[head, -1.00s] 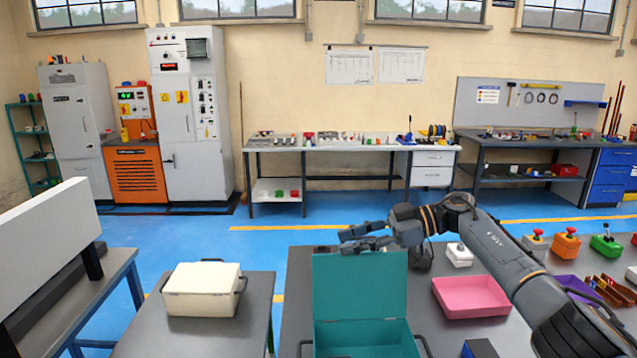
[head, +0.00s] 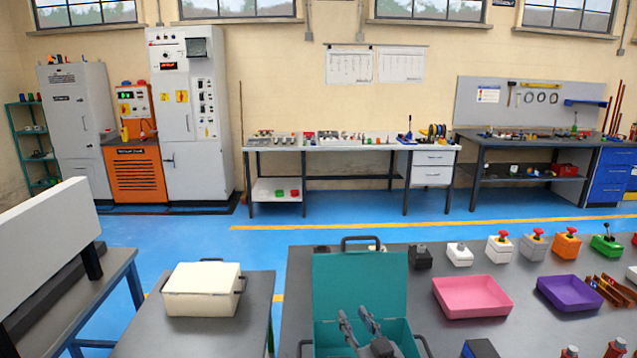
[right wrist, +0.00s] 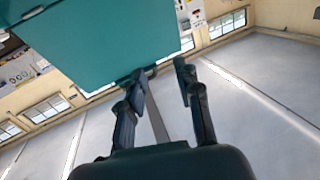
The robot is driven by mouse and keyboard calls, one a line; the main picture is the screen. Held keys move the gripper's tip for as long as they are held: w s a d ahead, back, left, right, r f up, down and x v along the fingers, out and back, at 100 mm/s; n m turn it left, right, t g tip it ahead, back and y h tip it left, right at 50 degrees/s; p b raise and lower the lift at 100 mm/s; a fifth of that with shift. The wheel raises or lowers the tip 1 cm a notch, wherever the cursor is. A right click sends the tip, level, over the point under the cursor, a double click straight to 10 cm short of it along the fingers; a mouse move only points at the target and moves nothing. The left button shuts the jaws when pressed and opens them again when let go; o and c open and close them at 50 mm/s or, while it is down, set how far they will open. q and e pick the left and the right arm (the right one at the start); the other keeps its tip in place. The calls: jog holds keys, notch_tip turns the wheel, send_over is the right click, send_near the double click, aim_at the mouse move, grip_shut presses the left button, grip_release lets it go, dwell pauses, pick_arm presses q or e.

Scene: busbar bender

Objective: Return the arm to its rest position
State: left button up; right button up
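My right gripper (head: 353,313) shows at the bottom middle of the head view, in front of the open teal box (head: 335,280), with its fingers pointing up. In the right wrist view the two dark fingers (right wrist: 159,75) stand apart, so it is open, with nothing clearly held between them. The teal box's raised lid (right wrist: 95,45) fills the upper left of that view. Whether the fingers touch the box cannot be told. Most of my right arm is out of the head view. My left gripper is not in view.
A grey table holds a pink tray (head: 472,297), a purple tray (head: 570,293) and several push-button boxes (head: 566,246). A cream box (head: 203,289) sits on a separate table at left. Blue floor (head: 340,225) lies open beyond.

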jog(key=s+d+f+m+g+h, duration=0.1)
jog(key=s+d+f+g+h, duration=0.3)
jog(key=s+f, duration=0.4)
jog(key=s+d+f+m+g+h, duration=0.1)
jog(key=s+d+f+g, duration=0.3)
jog(key=s, duration=0.6)
jog(key=s+d+f+g, duration=0.2)
jog(key=s+g, duration=0.1)
jog(key=s, duration=0.7)
jog(key=s+d+f+g, duration=0.2)
jog(key=s+d+g, duration=0.1)
jog(key=s, duration=0.6)
notch_tip(320, 180, down, 27)
jog(key=s+n+g+b, duration=0.1)
jog(key=s, duration=0.1)
jog(key=s+d+f+g+b, duration=0.1)
jog(key=s+d+f, duration=0.1)
jog(key=s+f, duration=1.5)
jog(key=shift+d+f+h+b, duration=0.3)
jog(key=shift+f, duration=0.3)
jog(key=shift+s, duration=0.1)
